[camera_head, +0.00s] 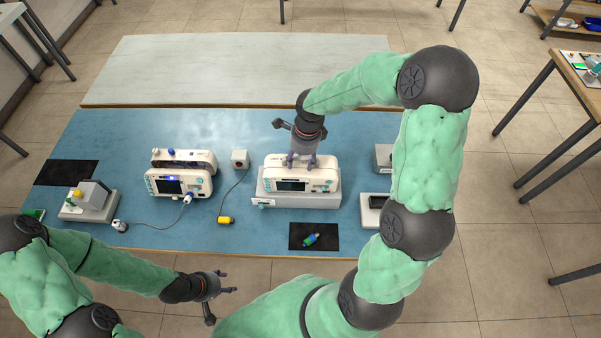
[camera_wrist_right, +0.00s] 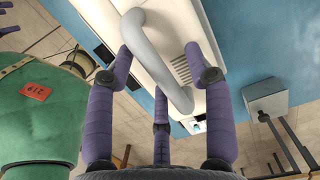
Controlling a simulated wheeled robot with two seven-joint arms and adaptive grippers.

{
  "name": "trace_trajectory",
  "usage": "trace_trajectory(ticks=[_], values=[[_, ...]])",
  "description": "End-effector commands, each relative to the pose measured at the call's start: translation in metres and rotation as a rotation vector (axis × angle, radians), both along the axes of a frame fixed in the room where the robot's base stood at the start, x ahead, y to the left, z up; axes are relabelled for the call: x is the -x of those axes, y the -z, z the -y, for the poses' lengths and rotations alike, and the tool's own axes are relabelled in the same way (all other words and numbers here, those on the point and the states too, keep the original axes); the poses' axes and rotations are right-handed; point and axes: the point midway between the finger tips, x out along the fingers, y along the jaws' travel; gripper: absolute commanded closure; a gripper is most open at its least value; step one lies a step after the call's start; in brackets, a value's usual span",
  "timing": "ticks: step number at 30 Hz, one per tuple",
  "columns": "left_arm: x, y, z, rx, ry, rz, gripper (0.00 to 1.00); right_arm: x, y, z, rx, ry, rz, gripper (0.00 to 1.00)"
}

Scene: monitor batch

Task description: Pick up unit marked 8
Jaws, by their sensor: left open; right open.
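Several white monitor units lie on the blue table. One unit (camera_head: 325,178) with a dark screen sits on a grey stand (camera_head: 300,200) right of centre. No number 8 is legible on any unit. My right gripper (camera_head: 300,163) is directly above this unit, pointing down. In the right wrist view its open purple fingers (camera_wrist_right: 158,62) surround the unit's grey carry handle (camera_wrist_right: 158,58); firm contact cannot be told. A second unit (camera_head: 200,184) with a lit screen and a third (camera_head: 202,157) behind it stand at the left. My left gripper (camera_head: 225,299) is open and empty, off the table's front edge.
A grey device (camera_head: 92,197) stands at the far left. A black mat (camera_head: 328,242) holds a green-blue connector (camera_head: 310,239). Grey boxes at the right are partly hidden by my right arm.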

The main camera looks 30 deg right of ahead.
Motion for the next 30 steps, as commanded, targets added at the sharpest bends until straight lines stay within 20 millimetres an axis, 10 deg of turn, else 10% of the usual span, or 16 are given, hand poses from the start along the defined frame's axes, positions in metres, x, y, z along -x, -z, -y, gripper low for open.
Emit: trace_trajectory(ticks=[30], values=[[0.0,0.008,0.0,0.0,0.0,0.0,0.49,-0.0005,0.0052,0.0001,0.0,-0.001,0.002,0.47]])
